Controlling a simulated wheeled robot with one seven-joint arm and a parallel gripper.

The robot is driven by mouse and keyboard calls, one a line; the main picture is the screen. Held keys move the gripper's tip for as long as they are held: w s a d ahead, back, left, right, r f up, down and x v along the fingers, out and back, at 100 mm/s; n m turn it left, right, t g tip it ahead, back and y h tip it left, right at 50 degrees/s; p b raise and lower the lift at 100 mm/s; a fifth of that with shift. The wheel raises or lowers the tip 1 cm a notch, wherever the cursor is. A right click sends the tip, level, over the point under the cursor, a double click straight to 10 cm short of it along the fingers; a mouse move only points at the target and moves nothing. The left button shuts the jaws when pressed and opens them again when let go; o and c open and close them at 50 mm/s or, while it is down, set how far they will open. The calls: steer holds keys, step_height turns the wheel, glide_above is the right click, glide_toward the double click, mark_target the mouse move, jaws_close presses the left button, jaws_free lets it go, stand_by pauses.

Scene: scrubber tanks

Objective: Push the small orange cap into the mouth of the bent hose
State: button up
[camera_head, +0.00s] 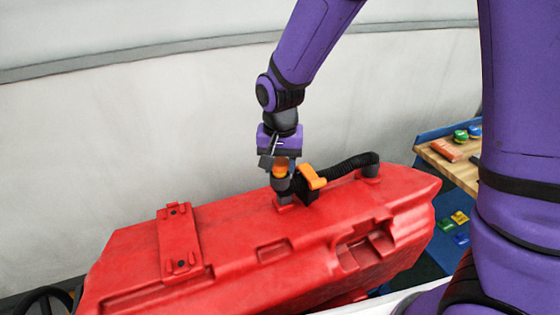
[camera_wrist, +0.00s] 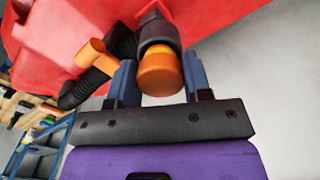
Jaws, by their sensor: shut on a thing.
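The small orange cap (camera_head: 280,168) is between the fingers of my gripper (camera_head: 277,162), which is shut on it. In the wrist view the cap (camera_wrist: 160,77) has a round orange end and a yellow band, with a finger on each side. The cap is in line with the dark, upturned mouth (camera_wrist: 158,31) of the bent hose, and its yellow band meets the rim there. In the head view this dark mouth (camera_head: 282,185) stands just below the cap. How deep the cap sits in it cannot be told.
An orange handle (camera_head: 312,177) is just right of the mouth, close to my gripper. A black ribbed hose (camera_head: 348,166) runs right from it along the red tank (camera_head: 240,245). A wooden-topped bench (camera_head: 446,165) with small items stands at the right. A pale wall is behind.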

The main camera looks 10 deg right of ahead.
steer(key=shift+f, duration=0.45)
stand_by(0.6)
steer(key=o, duration=1.4)
steer(key=shift+o, duration=0.2)
steer(key=shift+r, duration=2.75)
steer(key=shift+c, duration=0.2)
jaws_close()
